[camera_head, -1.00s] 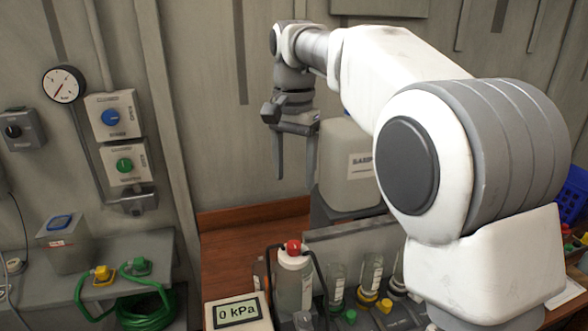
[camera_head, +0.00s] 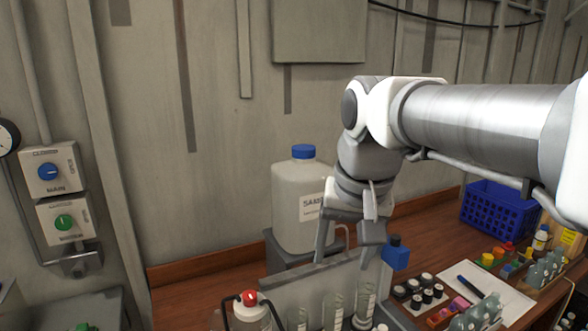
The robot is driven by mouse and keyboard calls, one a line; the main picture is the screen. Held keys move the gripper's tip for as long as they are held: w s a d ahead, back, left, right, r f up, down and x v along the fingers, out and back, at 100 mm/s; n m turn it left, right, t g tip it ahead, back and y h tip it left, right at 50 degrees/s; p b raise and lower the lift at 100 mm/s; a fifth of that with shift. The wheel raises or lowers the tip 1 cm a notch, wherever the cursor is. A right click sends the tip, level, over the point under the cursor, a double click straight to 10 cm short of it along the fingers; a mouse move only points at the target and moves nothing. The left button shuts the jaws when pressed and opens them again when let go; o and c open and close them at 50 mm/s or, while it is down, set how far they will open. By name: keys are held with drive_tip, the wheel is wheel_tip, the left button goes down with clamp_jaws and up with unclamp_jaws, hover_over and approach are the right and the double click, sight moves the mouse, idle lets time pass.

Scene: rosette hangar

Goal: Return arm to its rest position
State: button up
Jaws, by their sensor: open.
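My arm reaches in from the right edge of the head view. My gripper (camera_head: 342,255) points down with its two fingers apart and nothing seen between them. It hangs in front of the lower right of a large white jug (camera_head: 297,220) with a blue cap, and over the grey rack with glass tubes. It covers part of the jug's label and base. A dark blue-bodied small item (camera_head: 396,254) shows just right of the fingers; I cannot tell whether it touches them.
A wooden bench (camera_head: 190,288) runs along the wall. A red-capped bottle (camera_head: 249,312) stands at the front. A blue crate (camera_head: 497,210), vial racks and a paper sheet (camera_head: 510,300) with a pen lie at the right. Blue (camera_head: 47,172) and green (camera_head: 64,222) wall knobs are at the left.

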drive_tip(key=s+d+f+n+t, duration=0.1)
drive_tip(key=s+d+f+t, duration=0.1)
drive_tip(key=s+d+f, duration=0.5)
drive_tip(key=shift+s+f+n+h, duration=0.3)
drive_tip(key=shift+s+f+n, duration=0.15)
drive_tip(key=shift+s, duration=1.7)
